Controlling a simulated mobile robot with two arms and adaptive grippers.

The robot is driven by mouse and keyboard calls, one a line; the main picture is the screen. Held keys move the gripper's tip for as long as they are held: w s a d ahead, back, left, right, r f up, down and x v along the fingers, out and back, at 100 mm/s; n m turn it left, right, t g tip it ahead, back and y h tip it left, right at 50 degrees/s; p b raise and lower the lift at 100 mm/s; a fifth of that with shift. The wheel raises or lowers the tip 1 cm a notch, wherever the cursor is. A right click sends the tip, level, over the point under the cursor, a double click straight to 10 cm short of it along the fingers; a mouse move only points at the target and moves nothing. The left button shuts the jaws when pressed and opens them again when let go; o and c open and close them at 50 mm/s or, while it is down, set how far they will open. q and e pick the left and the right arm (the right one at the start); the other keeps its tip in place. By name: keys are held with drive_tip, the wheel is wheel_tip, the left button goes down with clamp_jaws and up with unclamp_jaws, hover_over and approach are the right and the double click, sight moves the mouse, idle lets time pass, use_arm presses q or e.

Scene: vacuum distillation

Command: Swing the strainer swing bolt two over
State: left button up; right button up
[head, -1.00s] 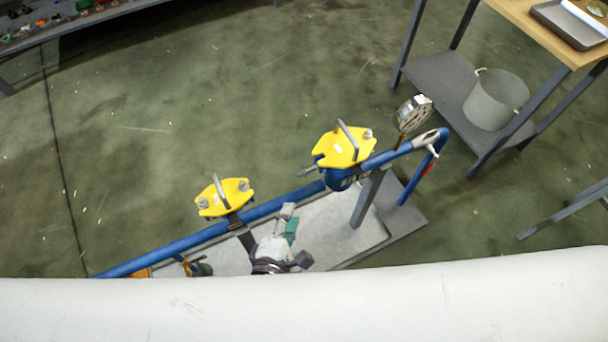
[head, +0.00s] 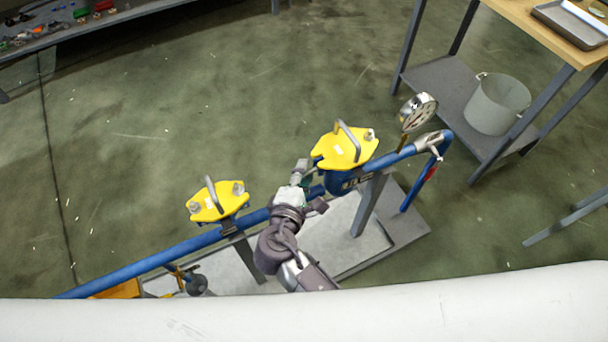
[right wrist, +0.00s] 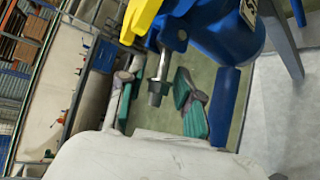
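The strainer is a blue body (head: 341,182) with a yellow lid (head: 346,150) and a grey lid handle. One swing bolt (head: 369,134) stands at the lid's right edge. Another swing bolt (right wrist: 160,70) shows in the right wrist view. It sticks outward from a blue lug beside the yellow lid, with its nut at the free end. My right gripper (head: 303,174) is at the left side of the strainer, just below the lid. Its green-padded fingers (right wrist: 160,104) are open, one on each side of this bolt, apart from it. My left gripper is not in view.
A second yellow-lidded unit (head: 218,203) stands to the left on the same blue pipe (head: 150,262). A pressure gauge (head: 418,112) and a pipe bend stand to the right. A bucket (head: 497,104) sits on a bench shelf. The floor behind is clear.

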drive_tip(key=shift+w, duration=0.1)
clamp_jaws()
drive_tip(key=r+m+g+y+p, duration=0.1)
drive_tip(key=p, duration=0.4)
drive_tip(key=r+m+g+y+p, duration=0.1)
drive_tip(key=p, duration=0.4)
drive_tip(key=shift+d+r+m+y, duration=0.25)
drive_tip(key=shift+m+y, duration=0.05)
drive_tip(key=shift+y, duration=0.1)
drive_tip(key=shift+w+f+g, duration=0.1)
drive_tip(key=shift+f+g, duration=0.05)
drive_tip(key=shift+g, duration=0.25)
unclamp_jaws()
